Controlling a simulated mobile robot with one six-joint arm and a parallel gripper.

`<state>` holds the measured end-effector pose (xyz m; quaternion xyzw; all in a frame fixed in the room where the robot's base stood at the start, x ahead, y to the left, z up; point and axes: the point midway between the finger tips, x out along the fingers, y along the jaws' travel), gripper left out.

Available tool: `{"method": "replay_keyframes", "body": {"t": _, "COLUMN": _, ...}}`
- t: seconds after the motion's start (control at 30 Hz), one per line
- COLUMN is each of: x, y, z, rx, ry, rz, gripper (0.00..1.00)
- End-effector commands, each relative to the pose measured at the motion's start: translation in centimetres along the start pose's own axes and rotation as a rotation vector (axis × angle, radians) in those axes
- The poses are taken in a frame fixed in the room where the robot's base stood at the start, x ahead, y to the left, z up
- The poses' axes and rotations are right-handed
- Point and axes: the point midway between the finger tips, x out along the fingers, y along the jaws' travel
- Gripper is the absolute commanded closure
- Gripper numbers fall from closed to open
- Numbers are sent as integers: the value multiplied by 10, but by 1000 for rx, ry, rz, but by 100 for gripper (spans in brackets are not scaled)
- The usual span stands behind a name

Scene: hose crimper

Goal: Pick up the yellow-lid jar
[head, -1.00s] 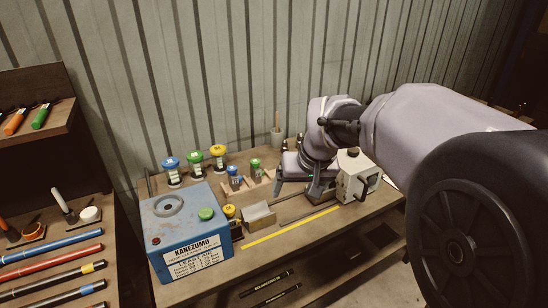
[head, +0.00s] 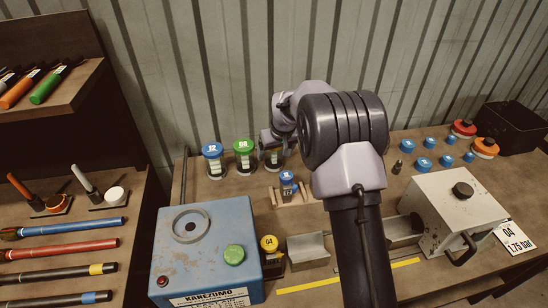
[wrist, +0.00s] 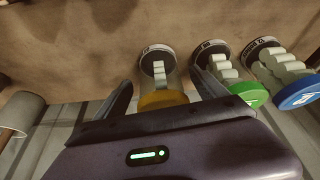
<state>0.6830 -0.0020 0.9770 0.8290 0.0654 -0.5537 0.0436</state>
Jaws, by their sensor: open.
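The yellow-lid jar (wrist: 162,99) stands in the wrist view between the two fingers of my gripper (wrist: 160,88), with its lid toward the palm and pale pieces inside. One finger is on each side of it, and the jaws are open. I cannot tell whether either finger touches the glass. In the head view my gripper (head: 272,140) covers the lid, and only part of the yellow-lid jar's body (head: 274,158) shows below it.
A green-lid jar (head: 244,157) stands close on the left, with a blue-lid jar (head: 214,160) beyond it. A small blue-capped jar (head: 288,184) sits in a wooden rack in front. A blue machine (head: 208,245) and a white crimper box (head: 452,215) stand nearer the front.

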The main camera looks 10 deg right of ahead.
Motion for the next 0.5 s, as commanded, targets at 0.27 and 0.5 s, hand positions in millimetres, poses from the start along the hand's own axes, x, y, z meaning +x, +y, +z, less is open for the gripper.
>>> {"method": "replay_keyframes", "body": {"t": 0.27, "x": 29, "y": 0, "z": 1, "rx": 0, "ry": 0, "rz": 0, "gripper": 18}}
{"method": "replay_keyframes", "body": {"t": 0.5, "x": 29, "y": 0, "z": 1, "rx": 0, "ry": 0, "rz": 0, "gripper": 53}}
